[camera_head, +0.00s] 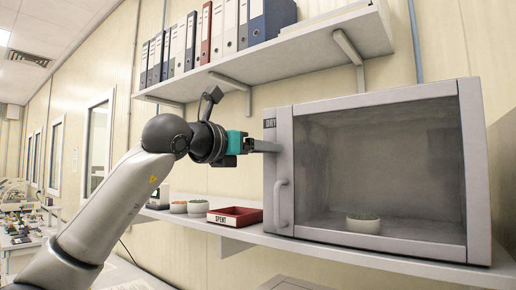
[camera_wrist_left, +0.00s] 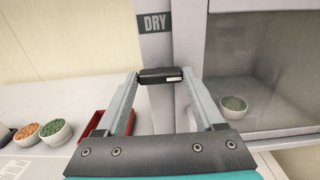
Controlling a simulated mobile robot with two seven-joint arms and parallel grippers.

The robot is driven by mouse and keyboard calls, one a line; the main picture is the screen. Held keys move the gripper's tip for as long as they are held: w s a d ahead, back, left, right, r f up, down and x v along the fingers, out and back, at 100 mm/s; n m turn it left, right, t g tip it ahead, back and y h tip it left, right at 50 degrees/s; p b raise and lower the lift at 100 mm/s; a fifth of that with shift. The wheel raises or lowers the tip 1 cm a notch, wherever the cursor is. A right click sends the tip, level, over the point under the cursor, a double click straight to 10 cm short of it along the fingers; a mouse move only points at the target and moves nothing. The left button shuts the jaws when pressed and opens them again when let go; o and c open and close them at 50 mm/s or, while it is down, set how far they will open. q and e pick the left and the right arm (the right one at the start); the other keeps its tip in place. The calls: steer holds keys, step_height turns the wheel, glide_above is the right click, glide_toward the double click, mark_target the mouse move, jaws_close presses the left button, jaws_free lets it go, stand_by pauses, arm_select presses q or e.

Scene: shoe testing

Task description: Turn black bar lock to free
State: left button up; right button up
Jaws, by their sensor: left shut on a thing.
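The black bar lock (camera_wrist_left: 160,76) is on the front frame of the grey cabinet (camera_head: 375,92), just below the DRY label (camera_wrist_left: 154,23). In the left wrist view the bar lies across between my fingertips, with a small white mark near its right end. My left gripper (camera_wrist_left: 160,77) is shut on the bar, one finger at each end. In the head view my left gripper (camera_head: 272,146) reaches the cabinet's upper left front, and its fingers hide the bar. The cabinet door looks closed, with a grey handle (camera_head: 281,203) below the gripper. My right gripper is in neither view.
A small bowl (camera_head: 363,223) with green contents stands inside the cabinet behind the glass. A red SPENT tray (camera_head: 235,216) and bowls (camera_head: 197,207) stand on the shelf left of the cabinet. An upper shelf (camera_head: 260,64) with binders hangs above my arm.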

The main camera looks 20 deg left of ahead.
arm_select(q)
steer(key=shift+c, duration=1.4)
steer(key=shift+m, duration=0.3)
steer(key=shift+m+p, duration=0.35)
steer(key=shift+m, duration=8.25)
steer(key=o, duration=1.4)
